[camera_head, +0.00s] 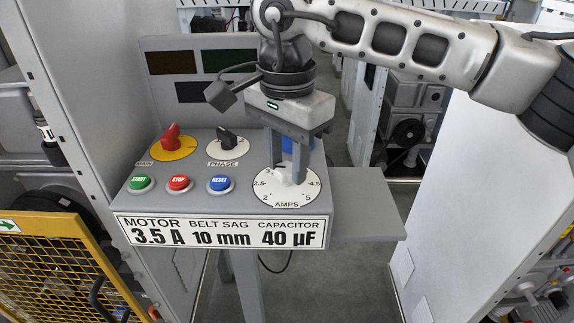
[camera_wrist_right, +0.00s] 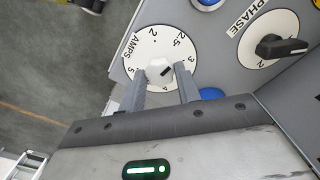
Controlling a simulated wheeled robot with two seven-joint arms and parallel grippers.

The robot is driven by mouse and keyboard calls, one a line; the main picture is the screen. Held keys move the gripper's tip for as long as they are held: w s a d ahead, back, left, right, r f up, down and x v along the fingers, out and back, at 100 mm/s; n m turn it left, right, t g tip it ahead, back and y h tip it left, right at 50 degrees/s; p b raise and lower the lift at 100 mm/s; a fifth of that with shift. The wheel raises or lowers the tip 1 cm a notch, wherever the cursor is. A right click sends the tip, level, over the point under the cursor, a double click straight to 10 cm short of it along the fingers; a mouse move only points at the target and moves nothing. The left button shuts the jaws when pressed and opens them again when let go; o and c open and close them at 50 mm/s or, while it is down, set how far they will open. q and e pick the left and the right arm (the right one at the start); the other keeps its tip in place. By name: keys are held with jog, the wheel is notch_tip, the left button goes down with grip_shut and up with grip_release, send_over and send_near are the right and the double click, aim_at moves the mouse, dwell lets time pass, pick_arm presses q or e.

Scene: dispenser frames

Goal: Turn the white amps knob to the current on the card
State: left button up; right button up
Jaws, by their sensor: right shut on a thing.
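The white amps knob (camera_head: 289,177) sits in the middle of a round white dial (camera_head: 287,195) marked AMPS at the right of the grey panel. My right gripper (camera_head: 287,165) comes down from above and is shut on the knob, one finger on each side. In the right wrist view the knob (camera_wrist_right: 157,77) shows between the fingertips (camera_wrist_right: 160,73). A dark mark on it points roughly toward the 3, but the fingers hide part of the scale. The card (camera_head: 222,232) below reads MOTOR 3.5 A, BELT SAG 10 mm, CAPACITOR 40 µF. My left gripper is not in view.
Left of the dial are a red main knob (camera_head: 171,138), a black phase knob (camera_head: 230,140), and green (camera_head: 140,183), red (camera_head: 179,183) and blue (camera_head: 220,184) buttons. A bare grey shelf (camera_head: 360,220) juts out right. Tall cabinets stand on both sides.

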jog(key=m+b, duration=0.1)
jog(key=m, duration=0.2)
jog(key=shift+m, duration=0.4)
jog(key=shift+m+b, duration=0.5)
jog(key=shift+m, duration=0.4)
jog(key=m, duration=0.2)
jog(key=shift+w+m+b, duration=0.1)
jog(key=shift+m+b, duration=0.25)
jog(key=shift+m, duration=0.05)
jog(key=m+b, duration=0.1)
jog(key=m, duration=0.2)
jog(key=shift+r+m, duration=0.1)
jog(key=shift+m, duration=1.3)
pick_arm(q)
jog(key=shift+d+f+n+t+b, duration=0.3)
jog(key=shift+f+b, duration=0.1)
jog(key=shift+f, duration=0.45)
pick_arm(e)
jog(key=shift+m, duration=0.8)
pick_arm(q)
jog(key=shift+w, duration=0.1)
pick_arm(e)
jog(key=shift+r, duration=0.1)
